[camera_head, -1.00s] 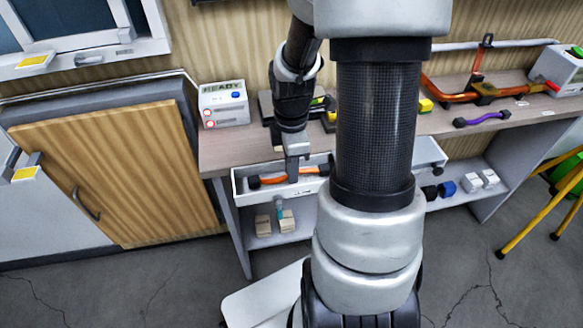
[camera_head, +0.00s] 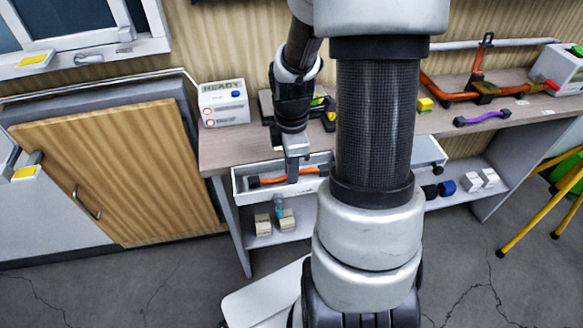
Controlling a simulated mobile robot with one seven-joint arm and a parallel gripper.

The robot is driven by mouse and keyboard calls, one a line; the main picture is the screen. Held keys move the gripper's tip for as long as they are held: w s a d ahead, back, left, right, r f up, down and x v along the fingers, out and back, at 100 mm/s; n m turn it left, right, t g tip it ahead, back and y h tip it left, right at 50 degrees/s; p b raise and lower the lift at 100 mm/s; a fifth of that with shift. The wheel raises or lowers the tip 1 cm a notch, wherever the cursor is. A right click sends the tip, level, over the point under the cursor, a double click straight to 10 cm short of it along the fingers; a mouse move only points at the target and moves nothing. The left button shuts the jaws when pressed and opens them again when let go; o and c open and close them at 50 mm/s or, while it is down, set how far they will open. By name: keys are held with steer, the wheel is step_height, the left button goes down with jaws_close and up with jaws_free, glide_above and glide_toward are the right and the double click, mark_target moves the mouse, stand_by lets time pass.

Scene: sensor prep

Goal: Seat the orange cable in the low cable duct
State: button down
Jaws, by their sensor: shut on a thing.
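The orange cable (camera_head: 272,180) with dark ends lies in or just above the white open drawer or tray (camera_head: 241,196) at the front of the bench. My gripper (camera_head: 292,176) points down into this white tray, shut on the orange cable. I cannot tell whether the cable touches the tray floor. No low cable duct can be made out with certainty; an orange pipe or duct run (camera_head: 455,97) with dark clamps is at the back right of the bench.
A white box marked READY (camera_head: 223,103) stands at the left of the bench. A purple cable (camera_head: 482,118) and a yellow block (camera_head: 425,105) lie to the right. Small boxes (camera_head: 263,225) sit on the lower shelf. A yellow-legged stand (camera_head: 560,210) is at the far right.

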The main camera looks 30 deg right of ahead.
steer(key=shift+f, duration=0.35)
stand_by(0.4)
steer(key=c, duration=1.2)
jaws_free()
steer(key=shift+r, duration=0.1)
steer(key=shift+o, duration=0.4)
steer(key=shift+r+p, duration=3.1)
steer(key=shift+r, duration=0.35)
